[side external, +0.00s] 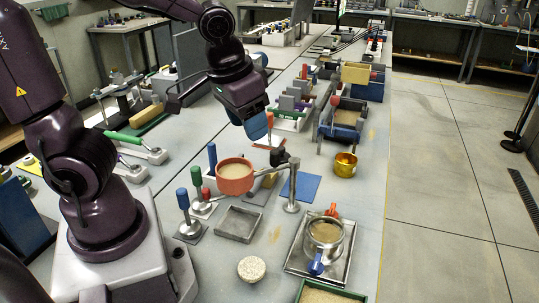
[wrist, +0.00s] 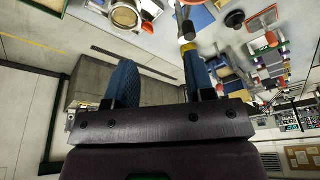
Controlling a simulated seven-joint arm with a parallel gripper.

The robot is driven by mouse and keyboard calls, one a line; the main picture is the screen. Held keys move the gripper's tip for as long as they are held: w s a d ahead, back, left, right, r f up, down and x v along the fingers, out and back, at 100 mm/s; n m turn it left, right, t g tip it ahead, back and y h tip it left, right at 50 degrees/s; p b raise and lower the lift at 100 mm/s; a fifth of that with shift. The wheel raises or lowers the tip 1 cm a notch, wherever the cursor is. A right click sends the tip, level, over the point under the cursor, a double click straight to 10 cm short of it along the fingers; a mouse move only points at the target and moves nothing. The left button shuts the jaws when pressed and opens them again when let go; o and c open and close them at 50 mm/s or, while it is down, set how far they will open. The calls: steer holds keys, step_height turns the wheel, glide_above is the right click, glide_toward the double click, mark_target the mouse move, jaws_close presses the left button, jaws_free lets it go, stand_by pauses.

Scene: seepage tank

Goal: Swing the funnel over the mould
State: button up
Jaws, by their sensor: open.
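In the side view, a round orange vessel (side external: 235,181) with tan filling sits at the end of a swing arm (side external: 268,170) on an upright metal post (side external: 292,195). It looks like the funnel; its underside is hidden. A shallow grey square tray (side external: 238,223) stands in front of it, perhaps the mould, though I cannot be sure. My gripper (side external: 257,128) hangs behind and above the orange vessel, apart from it. In the wrist view my gripper (wrist: 158,65) has its two blue fingers spread, with nothing between the tips.
A metal pan in a tray (side external: 323,235) stands at the right front. A yellow cup (side external: 345,164) is behind it. Handles with green (side external: 197,177) and blue (side external: 183,199) grips stand left of the orange vessel. A pale round disc (side external: 251,268) lies in front. Bins (side external: 343,122) crowd the back.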

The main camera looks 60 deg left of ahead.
mark_target(275, 151)
steer(key=w+a+n+y, duration=0.2)
steer(key=w+a+n, duration=0.2)
steer(key=shift+t, duration=0.4)
steer(key=x, duration=1.4)
steer(key=shift+s+d, duration=0.1)
steer(key=shift+d, duration=0.2)
jaws_close()
